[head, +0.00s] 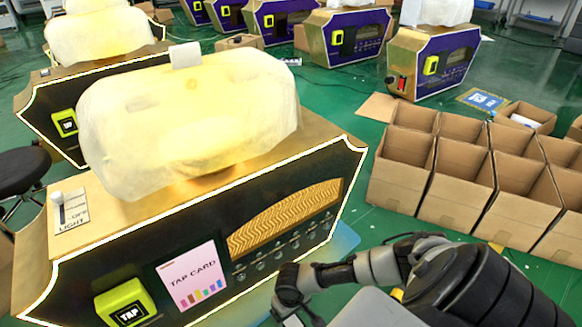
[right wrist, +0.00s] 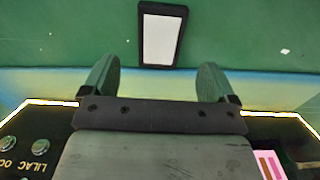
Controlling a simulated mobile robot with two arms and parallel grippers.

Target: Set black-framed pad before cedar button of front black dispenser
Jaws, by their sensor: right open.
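The black-framed pad (right wrist: 161,35) has a pale face and lies beyond my right gripper (right wrist: 158,80) in the right wrist view. That gripper (head: 290,308) is open and empty, in front of the dispenser. My left gripper is not in view.
A yellow TAP reader (head: 125,303) is on the dispenser's lower left. Open cardboard boxes (head: 455,175) stand at right on the green floor. Purple dispensers (head: 432,55) stand behind. A black stool (head: 22,172) is at left. A pale blue strip (right wrist: 275,85) lies before the dispenser.

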